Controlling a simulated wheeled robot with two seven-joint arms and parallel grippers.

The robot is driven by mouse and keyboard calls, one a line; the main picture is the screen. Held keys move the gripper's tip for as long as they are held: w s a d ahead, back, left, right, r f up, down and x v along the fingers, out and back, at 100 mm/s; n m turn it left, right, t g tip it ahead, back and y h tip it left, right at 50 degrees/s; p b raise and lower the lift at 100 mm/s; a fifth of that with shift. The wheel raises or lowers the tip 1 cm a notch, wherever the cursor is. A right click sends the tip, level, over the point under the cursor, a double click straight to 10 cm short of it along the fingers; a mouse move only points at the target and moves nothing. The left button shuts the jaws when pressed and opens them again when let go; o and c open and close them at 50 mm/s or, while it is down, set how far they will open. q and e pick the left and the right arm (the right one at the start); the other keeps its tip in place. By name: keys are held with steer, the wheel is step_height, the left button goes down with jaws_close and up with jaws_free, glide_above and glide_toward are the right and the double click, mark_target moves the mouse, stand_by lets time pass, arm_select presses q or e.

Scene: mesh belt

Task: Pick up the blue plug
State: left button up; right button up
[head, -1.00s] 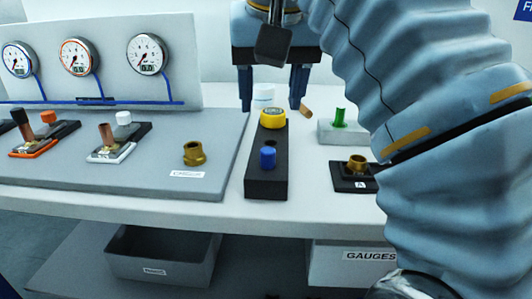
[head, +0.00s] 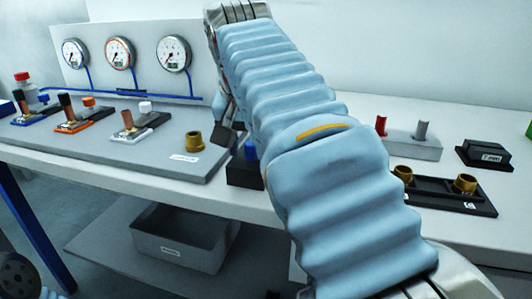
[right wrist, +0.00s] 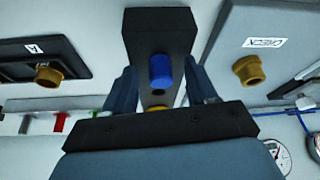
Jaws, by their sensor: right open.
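The blue plug (right wrist: 161,71) stands upright in a long black block (right wrist: 160,35) in the right wrist view. In the head view only part of the plug (head: 250,150) and of the block (head: 243,174) shows past my right arm. My right gripper (right wrist: 162,78) is open, its two fingers on either side of the plug in the wrist picture, apart from it. Whether they are down at its height I cannot tell. A yellow piece (right wrist: 156,108) on the same block is mostly hidden behind the gripper's body. My left gripper does not show.
A grey panel with a brass fitting (head: 194,141) lies left of the block. On the right are a dark base with brass fittings (head: 465,183) and a pale block with red and grey pegs (head: 408,145). Gauges (head: 120,52) stand behind. A grey bin (head: 182,238) is below.

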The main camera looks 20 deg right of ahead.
jaws_close()
steer(key=shift+r, duration=0.15)
